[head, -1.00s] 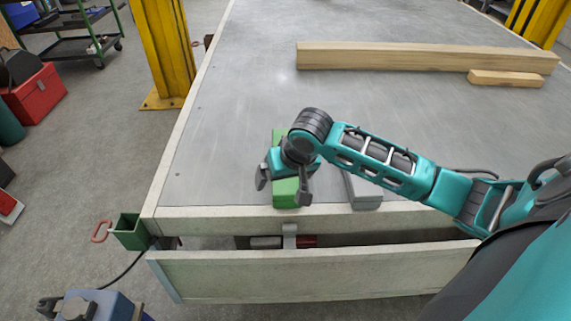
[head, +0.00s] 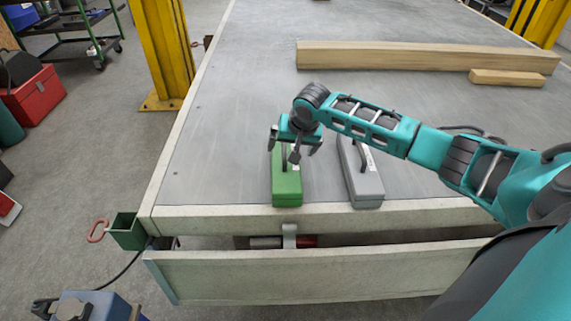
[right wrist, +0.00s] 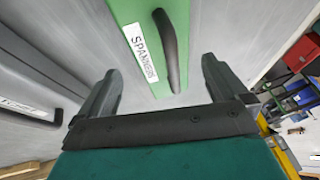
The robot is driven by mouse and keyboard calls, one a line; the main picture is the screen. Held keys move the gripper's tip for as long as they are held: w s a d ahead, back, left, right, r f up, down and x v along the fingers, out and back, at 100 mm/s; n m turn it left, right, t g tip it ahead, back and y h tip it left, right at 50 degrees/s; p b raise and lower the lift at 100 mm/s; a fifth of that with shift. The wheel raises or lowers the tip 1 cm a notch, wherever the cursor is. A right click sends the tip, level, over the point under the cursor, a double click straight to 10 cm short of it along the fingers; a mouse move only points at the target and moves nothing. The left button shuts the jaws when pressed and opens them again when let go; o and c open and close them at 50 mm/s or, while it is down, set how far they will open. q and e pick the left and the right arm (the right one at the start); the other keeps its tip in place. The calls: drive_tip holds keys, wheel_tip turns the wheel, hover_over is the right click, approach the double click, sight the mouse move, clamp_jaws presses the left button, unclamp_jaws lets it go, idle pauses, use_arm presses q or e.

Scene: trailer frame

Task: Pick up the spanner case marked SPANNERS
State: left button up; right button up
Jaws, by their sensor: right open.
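The green spanner case (head: 287,187) lies on the trailer bed near its front edge, with a dark handle on top. In the right wrist view the green case (right wrist: 184,14) shows a white label reading SPANNERS beside the handle. My right gripper (head: 285,146) is above the far part of the case, open and empty. In the right wrist view its two fingers (right wrist: 160,80) are spread wide, with the near end of the handle ahead between them, apart from both. The gripper hides the far end of the case in the head view. My left gripper is not in view.
A grey case (head: 365,188) with a handle and a white label lies close to the right of the green one. Timber beams (head: 420,57) lie farther back. A yellow post (head: 163,50) stands left of the bed. The bed left of the cases is clear.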

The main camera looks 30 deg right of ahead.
sight(288, 153)
drive_tip(key=b+x, duration=0.1)
drive_tip(key=x, duration=0.3)
drive_tip(key=shift+a+f, duration=0.15)
drive_tip(key=shift+f, duration=0.05)
drive_tip(key=shift+c, duration=0.2)
drive_tip(key=shift+w+r, duration=0.1)
drive_tip(key=c, duration=1.2)
